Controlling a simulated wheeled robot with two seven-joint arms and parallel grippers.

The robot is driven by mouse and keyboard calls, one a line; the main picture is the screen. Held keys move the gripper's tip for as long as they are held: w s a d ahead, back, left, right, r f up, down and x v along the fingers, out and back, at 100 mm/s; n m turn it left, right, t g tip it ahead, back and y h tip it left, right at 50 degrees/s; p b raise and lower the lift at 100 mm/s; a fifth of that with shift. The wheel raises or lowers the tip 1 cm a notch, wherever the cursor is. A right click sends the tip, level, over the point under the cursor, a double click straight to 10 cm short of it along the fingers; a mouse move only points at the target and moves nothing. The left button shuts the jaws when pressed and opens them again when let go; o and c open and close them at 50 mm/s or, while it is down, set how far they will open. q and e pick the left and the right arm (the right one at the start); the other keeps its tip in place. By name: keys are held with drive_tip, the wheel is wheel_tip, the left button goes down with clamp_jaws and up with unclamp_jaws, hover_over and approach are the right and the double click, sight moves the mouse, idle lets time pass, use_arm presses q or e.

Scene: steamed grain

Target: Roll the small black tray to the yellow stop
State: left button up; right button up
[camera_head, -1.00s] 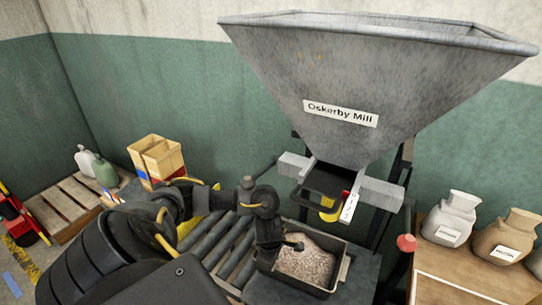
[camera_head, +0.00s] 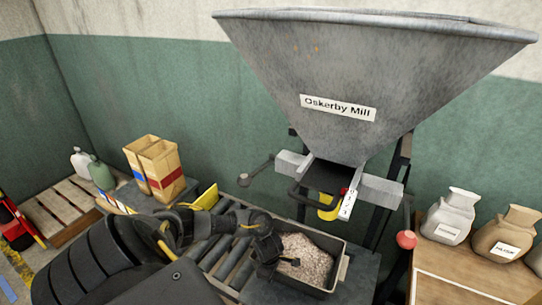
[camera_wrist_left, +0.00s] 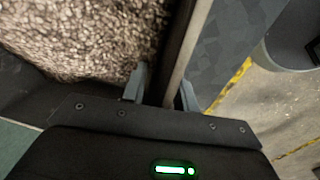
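The small black tray (camera_head: 340,278), filled with pale grain (camera_head: 305,258), sits level on a dark plate under the mill, right of the rollers. My left gripper (camera_head: 288,261) is at its left wall. In the left wrist view my fingers (camera_wrist_left: 164,90) lie on either side of the tray wall (camera_wrist_left: 185,45), close against it, with grain on the left; the gripper looks shut on the wall. A yellow plate (camera_head: 206,197), seemingly the yellow stop, stands at the left far end of the rollers, partly behind my arm. My right gripper is not in view.
The rollers (camera_head: 232,250) run between plate and yellow plate, partly covered by my left arm. The grey mill hopper (camera_head: 350,80) hangs above, with a black chute (camera_head: 325,178). Paper bags (camera_head: 160,165) stand behind the yellow plate. A red-knobbed lever (camera_head: 406,240) and sacks are right.

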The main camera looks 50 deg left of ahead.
sight(253, 264)
use_arm(q)
drive_tip(key=shift+f, duration=0.15)
drive_tip(key=shift+c, duration=0.3)
clamp_jaws()
drive_tip(key=shift+a, duration=0.15)
idle(1.1)
drive_tip(key=shift+s+a+b, duration=0.5)
drive_tip(key=shift+a+b, duration=0.1)
drive_tip(key=shift+a, duration=0.45)
drive_tip(key=shift+s+a+b, duration=0.5)
drive_tip(key=shift+a+b, duration=0.05)
drive_tip(key=shift+a, duration=0.45)
drive_tip(key=shift+s+a+b, duration=0.5)
drive_tip(key=shift+a+b, duration=0.1)
drive_tip(key=shift+a, duration=0.45)
drive_tip(key=shift+a, duration=0.1)
